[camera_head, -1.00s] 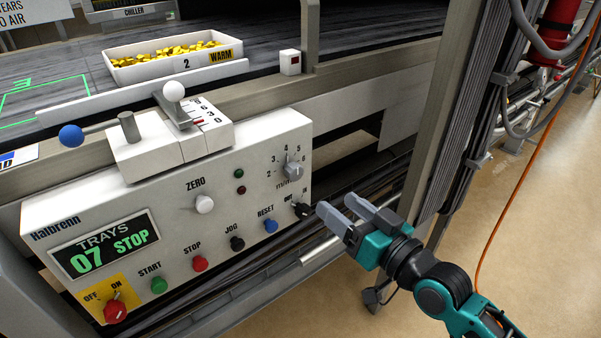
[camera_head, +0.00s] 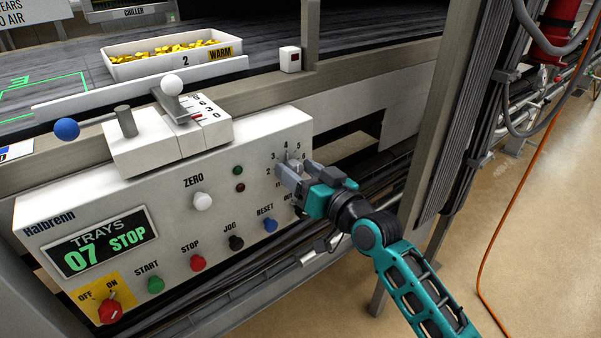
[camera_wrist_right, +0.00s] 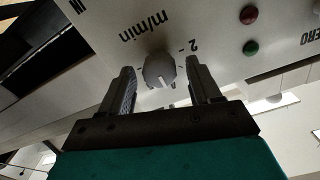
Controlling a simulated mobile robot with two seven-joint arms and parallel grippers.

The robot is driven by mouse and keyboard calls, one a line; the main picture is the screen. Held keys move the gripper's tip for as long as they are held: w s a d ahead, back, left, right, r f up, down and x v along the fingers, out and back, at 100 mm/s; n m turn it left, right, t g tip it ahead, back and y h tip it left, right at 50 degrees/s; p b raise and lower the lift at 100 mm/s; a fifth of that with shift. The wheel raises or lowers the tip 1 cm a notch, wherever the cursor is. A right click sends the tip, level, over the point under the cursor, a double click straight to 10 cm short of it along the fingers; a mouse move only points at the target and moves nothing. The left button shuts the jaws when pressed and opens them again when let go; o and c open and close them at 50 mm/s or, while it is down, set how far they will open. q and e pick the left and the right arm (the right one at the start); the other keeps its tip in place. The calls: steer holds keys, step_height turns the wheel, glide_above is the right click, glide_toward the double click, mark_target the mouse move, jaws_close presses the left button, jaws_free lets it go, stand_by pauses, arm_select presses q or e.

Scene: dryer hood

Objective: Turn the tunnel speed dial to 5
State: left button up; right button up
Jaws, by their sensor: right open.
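The tunnel speed dial is a grey knob (camera_wrist_right: 158,72) marked "m/min" on the white control panel (camera_head: 60,205). In the head view its numbers form an arc at the panel's upper right, and my gripper covers most of the knob (camera_head: 294,163). My right gripper (camera_head: 289,176) is open at the dial. In the right wrist view its two fingers (camera_wrist_right: 160,80) stand on either side of the knob, with small gaps showing. A pale line shows on the knob's near edge in that view; which number it points to cannot be told. My left gripper is not in view.
Near the dial are a blue RESET button (camera_head: 270,225), a black JOG button (camera_head: 236,243) and a white ZERO knob (camera_head: 203,201). The display (camera_head: 104,243) reads "TRAYS 07 STOP". A grey upright post (camera_head: 440,130) stands right of the panel.

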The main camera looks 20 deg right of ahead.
steer(key=c, duration=1)
steer(key=shift+c, duration=0.2)
steer(key=shift+r, duration=0.1)
